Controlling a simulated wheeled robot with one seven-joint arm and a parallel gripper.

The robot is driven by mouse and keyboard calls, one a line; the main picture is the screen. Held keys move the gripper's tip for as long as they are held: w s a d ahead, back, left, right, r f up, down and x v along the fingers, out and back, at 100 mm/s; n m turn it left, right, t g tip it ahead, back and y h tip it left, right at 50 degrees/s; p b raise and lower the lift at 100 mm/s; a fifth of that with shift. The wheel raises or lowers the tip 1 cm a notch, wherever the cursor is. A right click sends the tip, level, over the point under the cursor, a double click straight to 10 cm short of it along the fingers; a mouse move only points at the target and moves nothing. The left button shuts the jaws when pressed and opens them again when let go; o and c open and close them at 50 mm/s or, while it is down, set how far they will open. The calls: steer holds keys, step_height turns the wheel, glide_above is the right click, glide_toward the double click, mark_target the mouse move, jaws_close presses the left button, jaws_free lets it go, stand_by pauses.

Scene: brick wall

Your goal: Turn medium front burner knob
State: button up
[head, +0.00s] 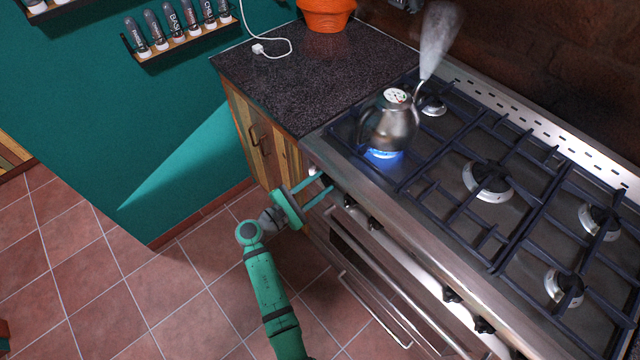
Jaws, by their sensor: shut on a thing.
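My green gripper (319,186) is at the left end of the stove's front panel. Its two fingers reach to the panel and are shut on the leftmost knob, which is mostly hidden by the fingers and the stove edge. Other dark knobs (349,201) and (374,224) sit just to the right along the panel. I cannot tell from labels which burner each knob serves. A blue flame (386,154) burns at the front left burner, under a steel kettle (389,122).
Steam (438,40) rises from the kettle's spout. Dark grates cover the stove top (440,215). The oven handle (372,308) sticks out below the panel. A dark counter (300,70) adjoins the stove at left. The tiled floor (130,280) left of my arm is clear.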

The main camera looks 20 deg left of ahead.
steer(key=m, duration=0.5)
steer(key=shift+s+d+f+m, duration=0.1)
steer(key=shift+d+f+m, duration=0.05)
steer(key=shift+m, duration=0.15)
steer(key=m, duration=0.5)
steer(key=shift+f, duration=0.1)
steer(key=shift+m, duration=0.3)
steer(key=o, duration=1.1)
steer(key=shift+c, duration=0.2)
